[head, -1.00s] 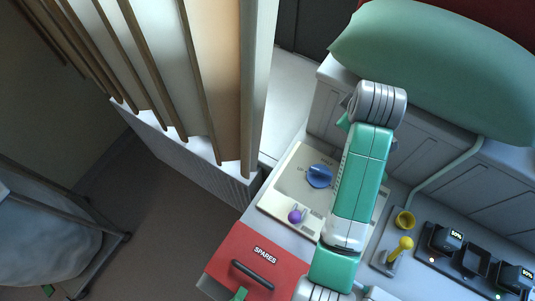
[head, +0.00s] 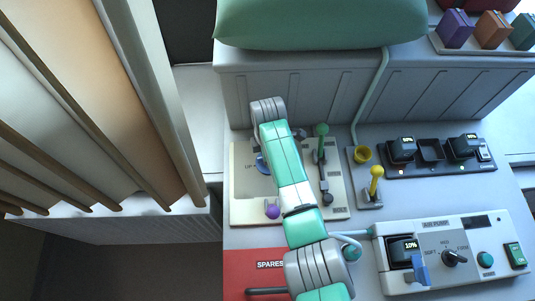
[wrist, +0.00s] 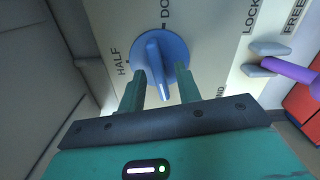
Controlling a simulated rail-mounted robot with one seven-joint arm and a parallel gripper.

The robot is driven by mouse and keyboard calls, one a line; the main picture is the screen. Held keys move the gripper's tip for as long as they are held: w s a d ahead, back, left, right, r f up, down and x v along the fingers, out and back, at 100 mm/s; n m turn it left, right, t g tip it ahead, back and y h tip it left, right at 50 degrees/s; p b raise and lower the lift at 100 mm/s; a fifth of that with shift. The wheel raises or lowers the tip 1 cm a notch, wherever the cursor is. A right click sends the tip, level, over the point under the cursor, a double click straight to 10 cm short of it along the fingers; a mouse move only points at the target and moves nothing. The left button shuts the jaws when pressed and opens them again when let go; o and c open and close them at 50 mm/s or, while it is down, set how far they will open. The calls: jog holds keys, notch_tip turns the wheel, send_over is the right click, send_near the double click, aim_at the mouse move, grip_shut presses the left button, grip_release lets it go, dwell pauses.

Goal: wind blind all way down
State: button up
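The pale control panel (head: 240,205) carries a blue knob (head: 261,165), mostly behind my arm in the head view. In the wrist view the blue knob (wrist: 157,50) shows a raised ridge, with HALF and a partly cut DO... label around its dial. My gripper (wrist: 161,85) is open, its two green fingers on either side of the ridge's lower end, with gaps visible. A purple-ended lever (wrist: 290,68) sits by LOCK and FREE; it also shows in the head view (head: 272,210). A green-ended crank (head: 322,150) is on the panel's right.
Pleated panels (head: 90,100) hang at the left. A yellow lever (head: 375,185) and yellow cup (head: 362,154) stand right of the panel. Farther right are a battery rack (head: 430,155) and a pump unit (head: 450,255). A red SPARES drawer (head: 250,265) is in front.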

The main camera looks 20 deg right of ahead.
grip_shut()
